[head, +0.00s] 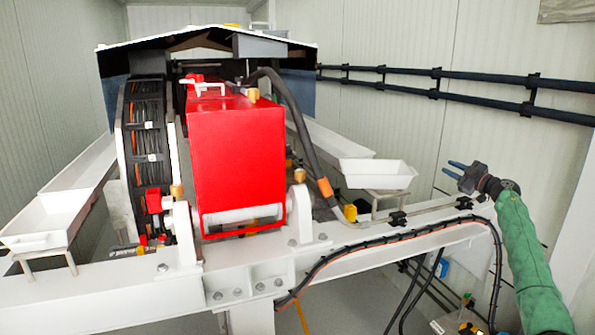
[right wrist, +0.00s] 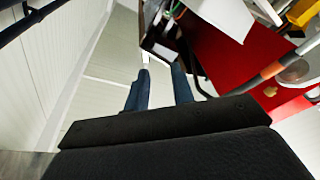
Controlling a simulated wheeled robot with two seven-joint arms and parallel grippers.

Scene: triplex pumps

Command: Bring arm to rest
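My right arm, in a green sleeve, comes in from the right edge of the head view. Its gripper (head: 455,170) is up beside the right end of the white frame beam, pointing left, with the two blue fingers apart and nothing between them. In the right wrist view the blue fingers (right wrist: 158,88) also stand apart and empty. The red pump housing (head: 237,155) sits at the middle of the head view, well left of the gripper. My left gripper is not in either view.
A white beam (head: 120,308) crosses the front, with a black cable (head: 385,237) along its right part. White trays stand at left (head: 45,232) and right (head: 377,174). Black pipes (head: 480,75) run along the right wall. The space around the right gripper looks free.

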